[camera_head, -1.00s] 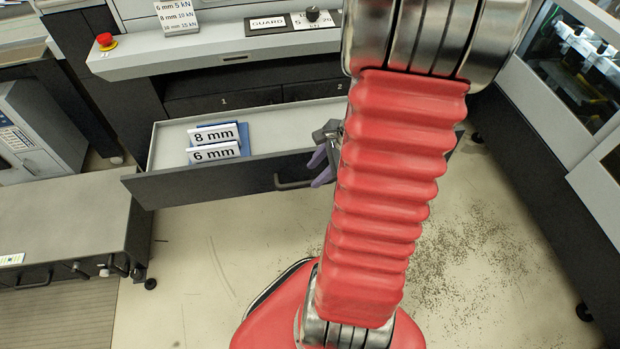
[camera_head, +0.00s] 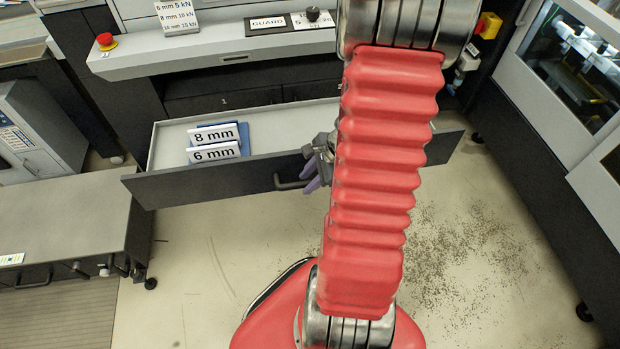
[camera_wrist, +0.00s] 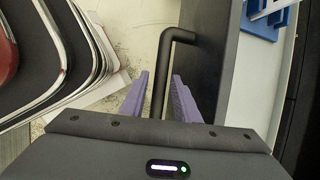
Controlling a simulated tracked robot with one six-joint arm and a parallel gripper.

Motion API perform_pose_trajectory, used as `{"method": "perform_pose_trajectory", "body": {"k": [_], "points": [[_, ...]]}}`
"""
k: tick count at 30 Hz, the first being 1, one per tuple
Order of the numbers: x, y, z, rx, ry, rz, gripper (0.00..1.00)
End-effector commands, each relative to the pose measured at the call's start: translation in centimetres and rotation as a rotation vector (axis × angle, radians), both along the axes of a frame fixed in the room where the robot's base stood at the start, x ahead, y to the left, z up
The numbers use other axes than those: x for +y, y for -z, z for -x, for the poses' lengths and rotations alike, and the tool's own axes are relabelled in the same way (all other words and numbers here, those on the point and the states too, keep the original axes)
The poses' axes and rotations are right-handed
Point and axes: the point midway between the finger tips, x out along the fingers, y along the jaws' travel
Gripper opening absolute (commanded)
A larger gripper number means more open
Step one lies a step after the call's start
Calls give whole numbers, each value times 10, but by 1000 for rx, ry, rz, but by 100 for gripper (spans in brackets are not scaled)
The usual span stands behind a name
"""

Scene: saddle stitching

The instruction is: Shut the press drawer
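The press drawer (camera_head: 220,183) is pulled out from the press, and its dark front faces me. Its handle (camera_head: 291,183) is a dark bar on that front, seen just left of my gripper (camera_head: 313,174). In the wrist view my gripper (camera_wrist: 158,98) has its two purple fingers apart, with the black handle (camera_wrist: 166,60) running between them. A gap shows between the fingers and the bar, most clearly on the right side. My red arm hides the right part of the drawer in the head view.
Label cards reading 8 mm (camera_head: 214,134) and 6 mm (camera_head: 214,152) stand inside the drawer at the left. A grey cabinet (camera_head: 70,215) stands at the lower left. A machine (camera_head: 560,120) is on the right.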

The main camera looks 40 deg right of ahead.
Motion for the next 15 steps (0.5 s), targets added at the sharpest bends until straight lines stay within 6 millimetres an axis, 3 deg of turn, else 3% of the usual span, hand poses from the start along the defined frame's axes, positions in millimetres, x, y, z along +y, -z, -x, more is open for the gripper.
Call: {"method": "perform_pose_trajectory", "body": {"k": [12,15], "points": [[0,0,0,0,1,0,0],[0,0,0,0,1,0,0]]}}
